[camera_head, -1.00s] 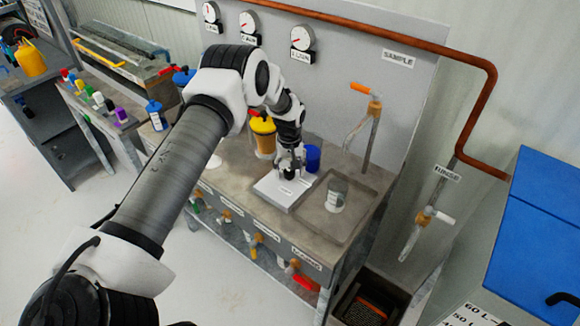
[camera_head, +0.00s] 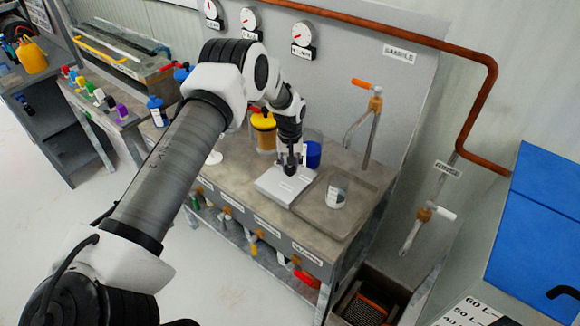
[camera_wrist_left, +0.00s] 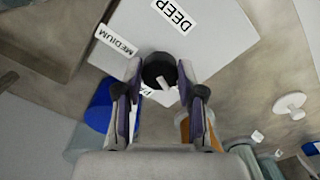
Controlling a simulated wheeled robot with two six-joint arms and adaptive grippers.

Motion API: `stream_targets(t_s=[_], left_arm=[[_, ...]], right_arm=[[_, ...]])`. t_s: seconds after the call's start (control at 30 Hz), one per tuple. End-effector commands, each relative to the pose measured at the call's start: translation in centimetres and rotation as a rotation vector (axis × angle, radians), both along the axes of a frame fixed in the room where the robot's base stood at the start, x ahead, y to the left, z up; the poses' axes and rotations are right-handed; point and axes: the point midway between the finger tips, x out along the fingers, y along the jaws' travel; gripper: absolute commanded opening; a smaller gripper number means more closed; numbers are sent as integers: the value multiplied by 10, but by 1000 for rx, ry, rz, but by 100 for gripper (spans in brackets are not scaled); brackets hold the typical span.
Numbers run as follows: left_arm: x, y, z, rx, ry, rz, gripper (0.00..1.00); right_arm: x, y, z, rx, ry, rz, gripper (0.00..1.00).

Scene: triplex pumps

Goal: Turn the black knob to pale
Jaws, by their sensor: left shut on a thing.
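The black knob (camera_wrist_left: 159,70) sits on a pale grey box (camera_wrist_left: 215,35) with labels DEEP (camera_wrist_left: 173,14) and MEDIUM (camera_wrist_left: 115,40). A third label (camera_wrist_left: 147,92), partly hidden with a P showing, lies below the knob in the left wrist view. A white pointer mark (camera_wrist_left: 165,84) shows at the knob's lower edge, close to that third label. My left gripper (camera_wrist_left: 160,78) has its fingers on both sides of the knob and is shut on it.
A blue cup (camera_head: 312,154) stands right behind the box, and a yellow-lidded jar (camera_head: 263,130) stands behind it to the left. Taps (camera_head: 306,278) line the bench front.

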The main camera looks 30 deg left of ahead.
Motion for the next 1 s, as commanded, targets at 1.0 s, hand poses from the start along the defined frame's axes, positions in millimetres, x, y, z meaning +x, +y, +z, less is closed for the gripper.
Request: stream_targets(t_s=[1.0], left_arm=[[-2, -1, -5, -1, 5, -893, 4]], right_arm=[[0, 0, -52, 0, 0, 0, 84]])
